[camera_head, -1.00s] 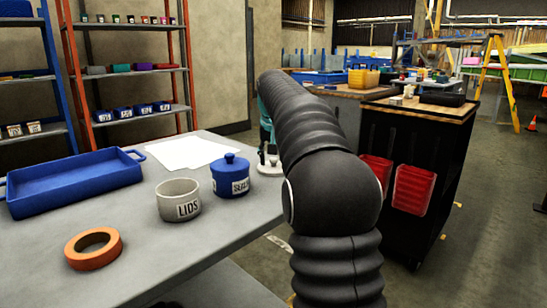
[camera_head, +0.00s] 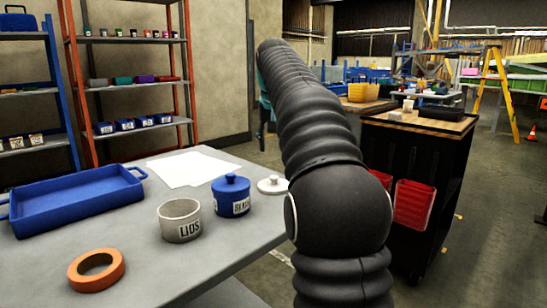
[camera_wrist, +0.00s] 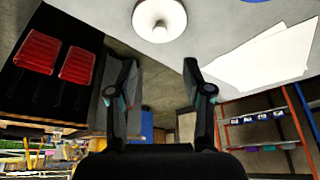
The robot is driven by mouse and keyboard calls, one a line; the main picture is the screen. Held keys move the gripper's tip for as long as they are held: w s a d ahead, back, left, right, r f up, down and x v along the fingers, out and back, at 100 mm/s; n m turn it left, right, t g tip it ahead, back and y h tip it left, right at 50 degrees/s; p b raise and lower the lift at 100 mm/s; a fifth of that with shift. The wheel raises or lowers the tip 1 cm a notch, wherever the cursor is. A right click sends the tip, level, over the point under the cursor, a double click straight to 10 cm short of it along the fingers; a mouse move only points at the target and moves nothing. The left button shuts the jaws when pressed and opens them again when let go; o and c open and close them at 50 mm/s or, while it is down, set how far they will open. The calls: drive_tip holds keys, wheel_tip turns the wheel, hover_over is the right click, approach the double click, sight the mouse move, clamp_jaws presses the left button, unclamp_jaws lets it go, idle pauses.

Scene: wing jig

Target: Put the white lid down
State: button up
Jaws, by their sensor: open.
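The white lid (camera_head: 272,185) lies on the grey table near its right edge, just right of the blue lidded pot (camera_head: 231,197), with its knob up. It also shows in the wrist view as a round white disc (camera_wrist: 159,19) at the top. My gripper (camera_wrist: 156,72) is open and empty in the wrist view, its two fingers apart and clear of the lid. In the head view my black arm is in front and the gripper cannot be made out.
On the grey table (camera_head: 215,258) stand a blue tray (camera_head: 80,202), a light pot marked LIDS (camera_head: 180,221), an orange tape ring (camera_head: 96,270) and white paper (camera_head: 190,169). A black cabinet with red bins (camera_head: 413,204) stands to the right.

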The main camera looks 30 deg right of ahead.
drive_tip(key=shift+r, duration=0.15)
drive_tip(key=s+a+f+n, duration=0.1)
drive_tip(key=s+a+f, duration=0.2)
drive_tip(key=s+a, duration=0.3)
drive_tip(key=s+a+f+n, duration=0.15)
drive_tip(key=s+a, duration=0.25)
drive_tip(key=s, duration=0.4)
drive_tip(key=s+a+f+n+y, duration=0.1)
drive_tip(key=s+a+f, duration=0.2)
drive_tip(key=s+f, duration=0.6)
drive_tip(key=s+a+f+n+t+y, duration=0.1)
drive_tip(key=s+a+f, duration=0.3)
drive_tip(key=s+f, duration=0.6)
drive_tip(key=shift+s+a+n, duration=0.1)
drive_tip(key=shift+n, duration=0.15)
